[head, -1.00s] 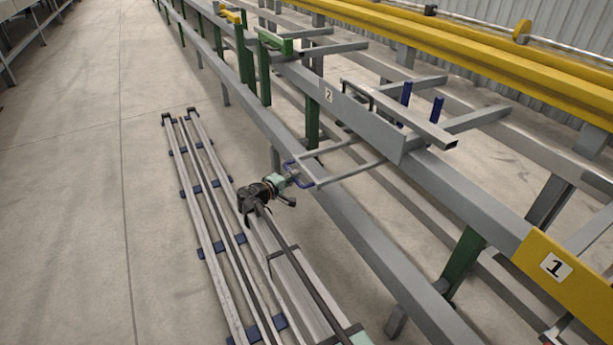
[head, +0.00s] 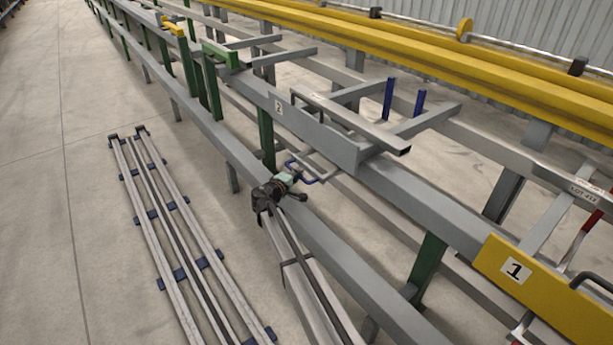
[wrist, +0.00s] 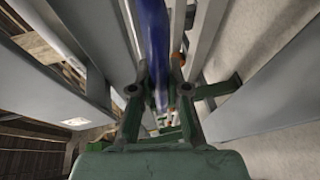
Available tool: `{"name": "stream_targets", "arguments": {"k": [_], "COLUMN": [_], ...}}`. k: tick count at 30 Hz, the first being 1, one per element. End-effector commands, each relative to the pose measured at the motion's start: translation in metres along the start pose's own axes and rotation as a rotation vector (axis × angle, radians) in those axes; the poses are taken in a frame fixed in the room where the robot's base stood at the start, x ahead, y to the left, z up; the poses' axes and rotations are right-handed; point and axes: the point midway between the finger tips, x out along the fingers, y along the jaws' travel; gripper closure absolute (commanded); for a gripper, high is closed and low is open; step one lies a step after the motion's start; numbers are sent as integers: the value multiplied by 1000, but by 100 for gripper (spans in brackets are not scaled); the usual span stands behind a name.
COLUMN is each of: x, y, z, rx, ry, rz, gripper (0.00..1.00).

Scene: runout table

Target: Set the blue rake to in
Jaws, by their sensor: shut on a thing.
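The blue rake's handle (head: 311,180) is a small blue loop at the near side of the table, joined to grey rods (head: 318,168) that run in under the grey plate marked 2. Two blue uprights (head: 388,98) stand on the far side of that plate, across a clear gap from the loose grey bar (head: 350,122). My gripper (head: 292,180) is shut on the handle. The wrist view shows the blue bar (wrist: 153,40) passing between the fingers (wrist: 160,95), which partly hide it.
The grey plate marked 2 (head: 310,125) and a long grey rail (head: 330,255) run beside my arm. A yellow plate marked 1 (head: 545,290) is at the right. Long yellow beams (head: 400,45) lie behind.

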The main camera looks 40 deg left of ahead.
Motion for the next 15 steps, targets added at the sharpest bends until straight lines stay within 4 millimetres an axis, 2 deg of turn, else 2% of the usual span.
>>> {"name": "stream_targets", "arguments": {"k": [12, 13, 15], "x": [3, 3, 3], "y": [1, 1, 1], "z": [-3, -3, -2], "rx": [-1, -1, -1], "ry": [5, 5, 5], "rz": [1, 1, 2], "gripper": [100, 82, 59]}}
